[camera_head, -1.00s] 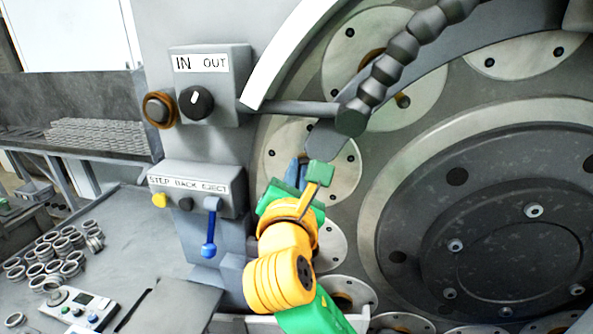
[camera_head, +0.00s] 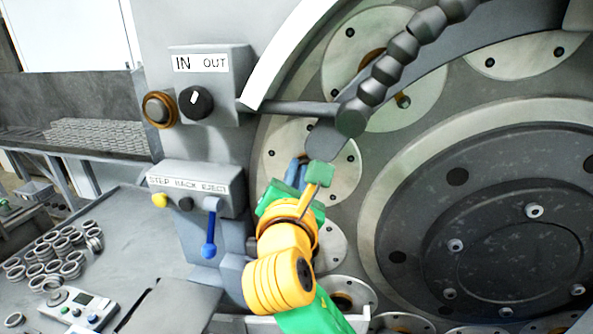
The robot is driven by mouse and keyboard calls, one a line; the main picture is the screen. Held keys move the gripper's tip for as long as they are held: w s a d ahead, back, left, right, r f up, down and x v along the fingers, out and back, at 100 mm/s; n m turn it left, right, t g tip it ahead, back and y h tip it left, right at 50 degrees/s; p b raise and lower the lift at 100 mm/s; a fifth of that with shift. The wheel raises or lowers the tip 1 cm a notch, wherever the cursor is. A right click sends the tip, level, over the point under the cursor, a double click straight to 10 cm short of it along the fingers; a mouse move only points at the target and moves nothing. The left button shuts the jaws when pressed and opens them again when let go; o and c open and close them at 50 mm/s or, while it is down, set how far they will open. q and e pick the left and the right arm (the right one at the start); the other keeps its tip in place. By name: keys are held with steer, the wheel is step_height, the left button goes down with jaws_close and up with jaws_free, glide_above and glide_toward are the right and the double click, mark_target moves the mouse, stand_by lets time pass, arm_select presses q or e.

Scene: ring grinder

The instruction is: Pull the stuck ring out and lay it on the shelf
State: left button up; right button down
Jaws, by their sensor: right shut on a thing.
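My right gripper (camera_head: 303,176), at the end of my green and yellow arm, reaches up to a pale round plate (camera_head: 338,178) on the grinder's wheel. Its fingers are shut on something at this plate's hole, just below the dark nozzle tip. The fingers and the plate's edge hide what they hold, and I cannot make out the stuck ring itself. I do not see my left gripper. I cannot tell which surface is the shelf.
A control box with a knob (camera_head: 196,102) marked IN and OUT is on the left. Below it is a button box with a blue lever (camera_head: 209,235). Several loose rings (camera_head: 62,250) and a gauge (camera_head: 84,307) lie on the grey table (camera_head: 120,225). A segmented hose (camera_head: 390,68) hangs above my gripper.

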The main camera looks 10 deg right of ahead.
steer(key=shift+s, duration=0.15)
steer(key=a+v, duration=0.1)
steer(key=v, duration=0.6)
stand_by(1.3)
stand_by(0.4)
